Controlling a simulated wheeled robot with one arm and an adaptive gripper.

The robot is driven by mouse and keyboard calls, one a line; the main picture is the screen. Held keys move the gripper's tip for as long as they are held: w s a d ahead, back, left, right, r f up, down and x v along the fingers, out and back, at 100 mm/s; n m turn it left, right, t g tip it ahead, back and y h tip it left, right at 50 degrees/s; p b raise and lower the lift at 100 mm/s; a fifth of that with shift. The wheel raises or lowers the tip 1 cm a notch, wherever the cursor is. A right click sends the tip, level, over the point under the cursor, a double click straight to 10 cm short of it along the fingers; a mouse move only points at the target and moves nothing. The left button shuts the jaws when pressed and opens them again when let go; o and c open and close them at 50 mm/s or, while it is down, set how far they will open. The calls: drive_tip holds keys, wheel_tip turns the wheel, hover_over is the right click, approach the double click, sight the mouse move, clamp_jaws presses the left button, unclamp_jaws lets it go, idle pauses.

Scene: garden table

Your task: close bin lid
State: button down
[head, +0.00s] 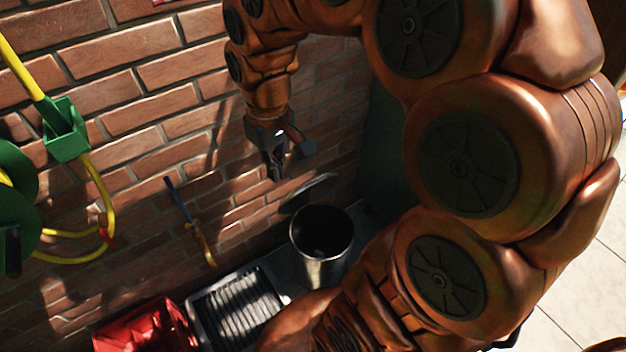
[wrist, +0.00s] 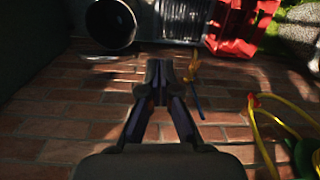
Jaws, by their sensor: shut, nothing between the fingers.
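The metal bin (head: 326,266) stands against the brick wall, its dark mouth open upward. Its lid (head: 313,190) appears as a thin rounded edge, raised behind the mouth near the wall. The bin also shows at the top left of the wrist view (wrist: 131,38), with the lid's pale edge (wrist: 98,59) just below it. My gripper (head: 282,168) is above and slightly left of the bin, close to the wall and apart from bin and lid. In the wrist view my gripper (wrist: 159,68) has its fingertips together, with nothing held.
A ribbed tray (head: 240,308) and a red crate (head: 146,328) stand left of the bin. A blue-handled tool (head: 190,220) hangs on the wall. A green hose reel (head: 18,215) with yellow hose is farther left. A dark green panel (head: 386,160) is right of the bin.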

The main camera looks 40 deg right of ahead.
drive_tip(key=w+d+f+t+b, duration=0.1)
drive_tip(key=w+d+f+b, duration=0.7)
drive_tip(key=w+d+f, duration=0.4)
drive_tip(key=m+b, duration=0.2)
drive_tip(key=b, duration=0.3)
hover_over(307, 190)
drive_tip(key=w+d, duration=0.4)
wheel_tip(307, 190, down, 8)
drive_tip(key=shift+t, duration=0.3)
drive_tip(key=f, duration=0.6)
drive_tip(key=f+b, duration=0.1)
drive_tip(key=f, duration=0.3)
drive_tip(key=shift+w+a, duration=0.15)
drive_tip(key=shift+a, duration=0.1)
drive_tip(key=shift+s, duration=0.55)
drive_tip(key=shift+s+a+f, duration=0.1)
drive_tip(key=shift+s+f, duration=0.1)
drive_tip(key=shift+s, duration=0.45)
drive_tip(key=shift+s+f, duration=0.15)
drive_tip(key=shift+s, duration=0.45)
drive_tip(key=shift+s+b, duration=0.1)
drive_tip(key=shift+b, duration=0.2)
